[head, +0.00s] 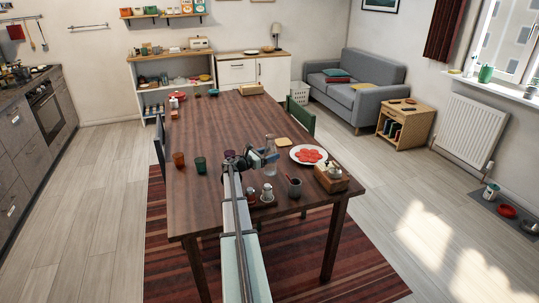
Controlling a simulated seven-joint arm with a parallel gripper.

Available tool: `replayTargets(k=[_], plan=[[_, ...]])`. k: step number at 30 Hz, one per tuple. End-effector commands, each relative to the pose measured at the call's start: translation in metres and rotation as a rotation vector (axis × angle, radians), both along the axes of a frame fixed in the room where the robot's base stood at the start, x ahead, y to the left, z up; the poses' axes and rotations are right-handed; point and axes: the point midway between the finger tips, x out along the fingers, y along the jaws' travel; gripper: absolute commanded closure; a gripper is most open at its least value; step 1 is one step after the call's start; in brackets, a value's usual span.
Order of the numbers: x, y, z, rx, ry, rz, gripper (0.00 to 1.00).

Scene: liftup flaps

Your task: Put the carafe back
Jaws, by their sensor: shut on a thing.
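A clear glass carafe (271,143) stands upright at the middle of the dark wooden table, at the end of my arm. My gripper (269,155) reaches it from the left and is shut on it at about mid-height. The gripper's dark fingers hide part of the glass. Whether the carafe's base touches the table or is slightly raised is too small to tell.
A white plate (294,155) with red slices lies right of the carafe. Two cups, brown (179,160) and green (200,165), stand left. Shakers (267,192), a dark mug (294,187) and a wooden caddy (331,178) stand nearer. The table (205,115) is clearer at far left.

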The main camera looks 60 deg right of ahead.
Motion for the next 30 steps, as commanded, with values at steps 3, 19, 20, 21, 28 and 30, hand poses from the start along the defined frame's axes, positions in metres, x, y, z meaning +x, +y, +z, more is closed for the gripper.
replayTargets(k=[3, 19, 20, 21, 28, 30], plan=[[0.0, 0.0, -0.001, 0.0, 0.0, 0.0, 0.28], [0.0, 0.0, 0.003, 0.0, 0.0, 0.0, 0.09], [0.001, 0.002, 0.002, 0.0, 0.0, 0.001, 0.09], [0.003, 0.006, 0.002, 0.0, 0.0, 0.001, 0.09], [0.021, 0.039, 0.002, 0.0, 0.0, 0.003, 0.09], [0.028, 0.051, 0.002, 0.0, 0.001, 0.003, 0.09]])
